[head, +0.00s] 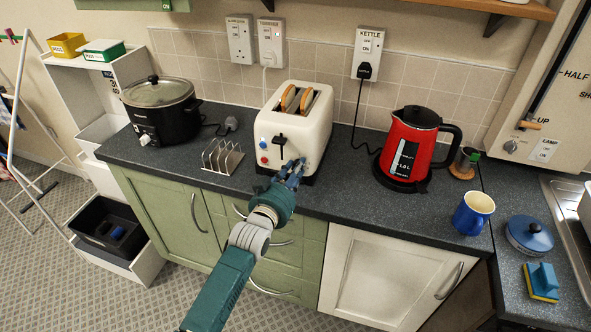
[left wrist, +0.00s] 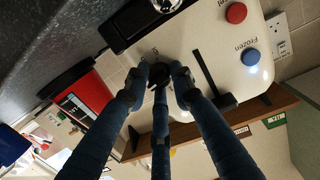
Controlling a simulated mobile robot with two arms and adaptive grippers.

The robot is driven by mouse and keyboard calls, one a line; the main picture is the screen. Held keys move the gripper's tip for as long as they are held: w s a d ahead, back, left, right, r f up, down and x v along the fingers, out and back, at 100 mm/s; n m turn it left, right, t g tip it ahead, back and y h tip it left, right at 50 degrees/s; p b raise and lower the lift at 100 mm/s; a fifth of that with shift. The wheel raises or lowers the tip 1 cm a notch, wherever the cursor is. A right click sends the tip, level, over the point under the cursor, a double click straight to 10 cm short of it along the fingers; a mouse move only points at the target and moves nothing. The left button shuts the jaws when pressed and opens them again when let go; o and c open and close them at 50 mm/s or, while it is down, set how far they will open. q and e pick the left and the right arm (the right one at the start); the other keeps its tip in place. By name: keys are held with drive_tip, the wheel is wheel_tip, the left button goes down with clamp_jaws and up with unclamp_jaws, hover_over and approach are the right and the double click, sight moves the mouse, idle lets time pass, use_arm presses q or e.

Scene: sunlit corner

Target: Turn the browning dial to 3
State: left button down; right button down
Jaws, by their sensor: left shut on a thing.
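The cream toaster (head: 315,130) stands on the dark worktop with two slices of bread (head: 297,99) in its slots. My left gripper (head: 292,167) is at the lower front of the toaster, its blue fingers closed in around the small dark browning dial. In the left wrist view the gripper (left wrist: 160,80) shows its fingers around the dial (left wrist: 159,73). Small marks stand round the dial, but I cannot read its setting. A red button (left wrist: 236,13), a blue button (left wrist: 250,57) marked Frozen and the black lever (left wrist: 225,102) show nearby. My right gripper is not in view.
A toast rack (head: 222,157) stands left of the toaster, with a black slow cooker (head: 160,112) beyond it. A red kettle (head: 405,150) stands to the right, and a blue mug (head: 471,214) is near the front edge. The worktop before the kettle is clear.

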use_arm(q)
drive_tip(key=shift+f, duration=0.2)
drive_tip(key=c, duration=1.5)
unclamp_jaws()
drive_tip(key=shift+r, duration=0.1)
drive_tip(key=v, duration=1.2)
drive_tip(key=shift+a, duration=0.15)
